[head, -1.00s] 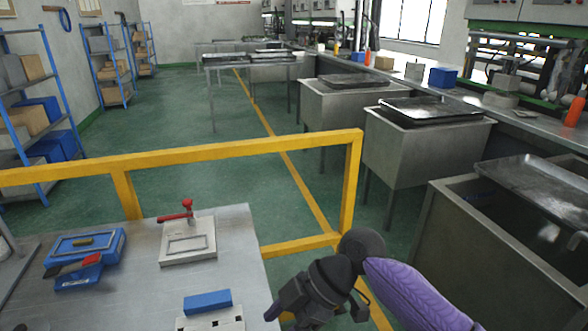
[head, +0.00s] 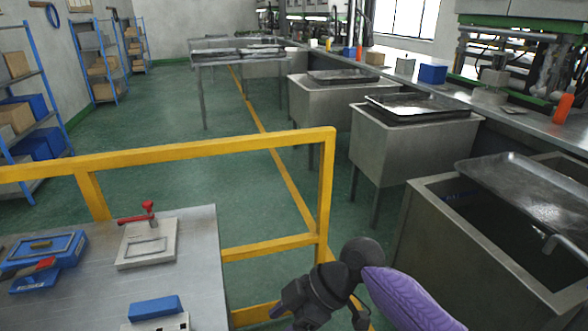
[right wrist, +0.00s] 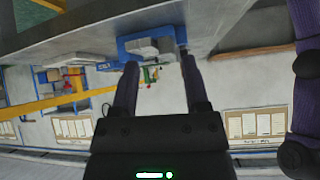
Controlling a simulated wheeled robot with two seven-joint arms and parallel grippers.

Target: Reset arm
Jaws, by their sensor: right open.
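My right gripper (head: 283,306) is at the bottom middle of the head view, past the right edge of the grey table (head: 195,260). Its dark fingers show in the right wrist view (right wrist: 157,75), spread apart with nothing clearly held between them. A blue frame-like object with grey inside (right wrist: 150,45) shows beyond the fingertips. The purple and black arm behind the gripper is mine. My left gripper is not in view.
On the table are a pale plate with a red clamp (head: 147,245), a blue block (head: 156,306), a blue tray (head: 60,245) and a red-and-black tool (head: 35,274). A yellow rail (head: 200,150) stands behind. A metal sink (head: 470,255) is at right.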

